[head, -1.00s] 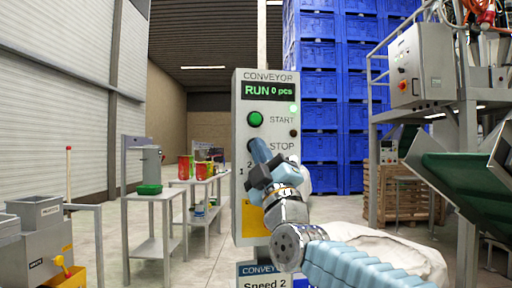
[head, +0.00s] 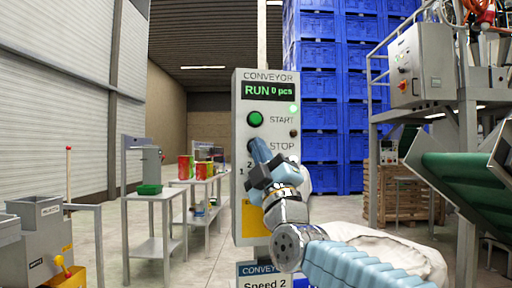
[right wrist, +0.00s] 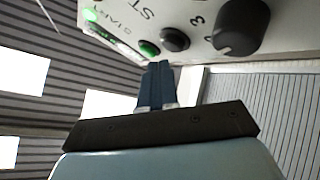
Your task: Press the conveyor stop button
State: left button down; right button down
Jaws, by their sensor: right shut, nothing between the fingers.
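The grey conveyor control panel (head: 240,210) stands upright in the middle of the head view. Its display (head: 268,91) reads RUN 0 pcs. The green START button (head: 254,118) shows above the STOP label (head: 282,146). My right gripper (head: 256,146) is shut and empty, in front of the spot left of the STOP label, and hides the button there in the head view. In the right wrist view, the closed fingers (right wrist: 157,66) are close to a dark round button (right wrist: 174,40) beside the green one (right wrist: 149,48). I cannot tell if they touch. My left gripper is not in view.
A black selector knob (right wrist: 241,26) is on the panel near the dark button. A small table (head: 150,196) with a green tray stands left. Blue crates (head: 325,100) are stacked behind. A green conveyor belt (head: 465,180) is at right.

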jog(key=shift+w+a, duration=0.1)
jog(key=shift+w, duration=0.3)
jog(key=shift+w+a+p, duration=0.1)
jog(key=shift+w+p, duration=0.2)
jog(key=shift+w, duration=0.15)
dwell(0.7)
dwell(0.4)
jog(key=shift+s+d+b, duration=0.2)
jog(key=shift+s+b, duration=0.55)
jog(key=shift+s, duration=0.1)
